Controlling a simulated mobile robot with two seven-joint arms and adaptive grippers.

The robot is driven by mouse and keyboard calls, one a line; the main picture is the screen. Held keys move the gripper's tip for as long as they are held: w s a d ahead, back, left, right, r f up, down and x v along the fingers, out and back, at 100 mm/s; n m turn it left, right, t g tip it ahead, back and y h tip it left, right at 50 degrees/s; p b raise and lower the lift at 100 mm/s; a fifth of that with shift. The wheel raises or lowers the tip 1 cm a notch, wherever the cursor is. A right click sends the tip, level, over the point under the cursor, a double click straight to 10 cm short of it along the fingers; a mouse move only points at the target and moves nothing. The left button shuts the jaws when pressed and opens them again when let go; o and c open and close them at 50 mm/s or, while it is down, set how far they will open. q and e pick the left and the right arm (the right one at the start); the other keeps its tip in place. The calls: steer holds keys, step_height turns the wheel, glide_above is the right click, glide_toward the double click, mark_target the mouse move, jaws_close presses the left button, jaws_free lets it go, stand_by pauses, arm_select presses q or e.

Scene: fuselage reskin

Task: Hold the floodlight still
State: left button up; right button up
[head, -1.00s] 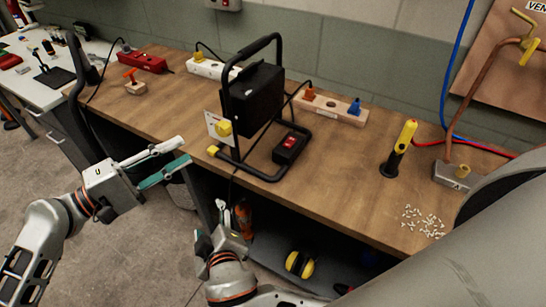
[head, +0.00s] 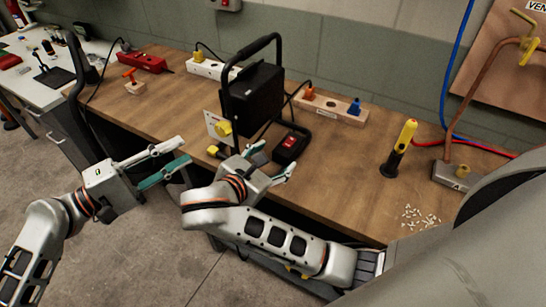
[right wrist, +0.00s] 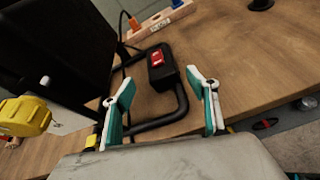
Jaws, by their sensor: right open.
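The floodlight (head: 258,98), a black box in a black tubular stand, stands upright on the wooden workbench. A black switch box with a red rocker (head: 289,147) sits at its base. My right gripper (head: 275,157) is open and empty at the bench's front edge, in front of the stand's base. In the right wrist view, the base tube (right wrist: 160,122) and the switch box (right wrist: 162,68) appear between its fingers; contact cannot be told. The yellow knob (right wrist: 25,116) is at left there. My left gripper (head: 184,151) is open and empty, left of the floodlight, off the bench's front edge.
Power strips, one red (head: 142,62) and one wooden with orange and blue plugs (head: 332,107), lie toward the wall. A black and yellow tool (head: 401,147) stands at right, near white scattered bits (head: 420,217).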

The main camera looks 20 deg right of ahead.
mark_target(283, 151)
steer(key=shift+w+d+f+n, duration=0.1)
steer(key=shift+w+n, duration=0.05)
steer(key=shift+n, duration=0.45)
steer(key=shift+w+d+f+n, duration=0.1)
steer(key=shift+n, duration=0.5)
steer(key=shift+x, duration=3.75)
steer(key=shift+s, duration=0.15)
